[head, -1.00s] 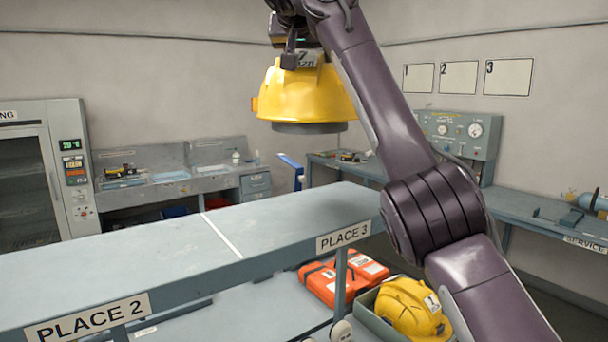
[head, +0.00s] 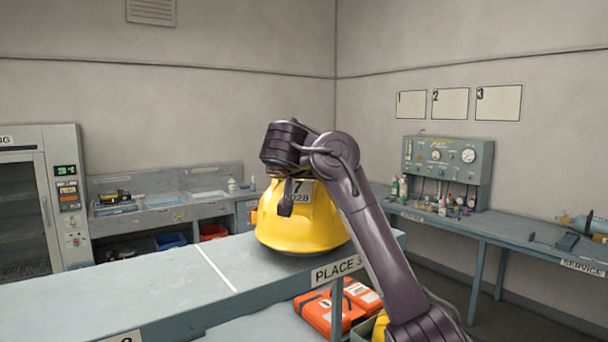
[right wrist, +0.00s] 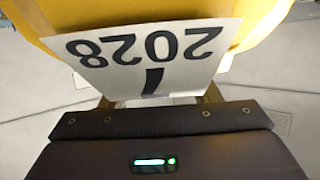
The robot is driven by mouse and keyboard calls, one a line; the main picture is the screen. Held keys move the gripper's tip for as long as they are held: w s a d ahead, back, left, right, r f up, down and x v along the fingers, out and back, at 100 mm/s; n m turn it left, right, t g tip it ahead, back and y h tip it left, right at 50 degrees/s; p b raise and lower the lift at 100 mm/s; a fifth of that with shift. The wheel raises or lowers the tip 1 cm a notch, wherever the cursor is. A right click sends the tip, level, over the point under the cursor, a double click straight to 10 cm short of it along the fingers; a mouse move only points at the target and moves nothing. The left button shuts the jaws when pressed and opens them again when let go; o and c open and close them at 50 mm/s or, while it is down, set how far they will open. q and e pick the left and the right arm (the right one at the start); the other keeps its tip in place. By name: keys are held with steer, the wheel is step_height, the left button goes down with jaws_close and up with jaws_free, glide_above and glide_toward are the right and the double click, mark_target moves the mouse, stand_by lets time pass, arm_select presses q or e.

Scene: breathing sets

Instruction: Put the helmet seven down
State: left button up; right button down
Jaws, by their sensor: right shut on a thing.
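The yellow helmet (head: 315,225) has a white label with 7 and 2028 on it. It is upright at the PLACE 3 end of the grey bench (head: 170,290), its rim at or just above the top; I cannot tell whether it touches. My right gripper (head: 291,196) is shut on the helmet at its label side. In the right wrist view the helmet (right wrist: 245,25) and its label, upside down, fill the space ahead of the fingers. The PLACE 3 sign (head: 336,270) is on the bench's front edge. My left gripper is not in view.
An orange case (head: 338,307) lies below the bench edge. Beside it, a second yellow helmet (head: 380,326) sits in a grey bin, partly hidden by my right arm. The bench left of the white line (head: 215,268) is clear. A service counter (head: 510,245) runs along the right wall.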

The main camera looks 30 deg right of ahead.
steer(key=shift+f, duration=0.4)
steer(key=shift+f, duration=0.1)
steer(key=shift+c, duration=2.4)
jaws_free()
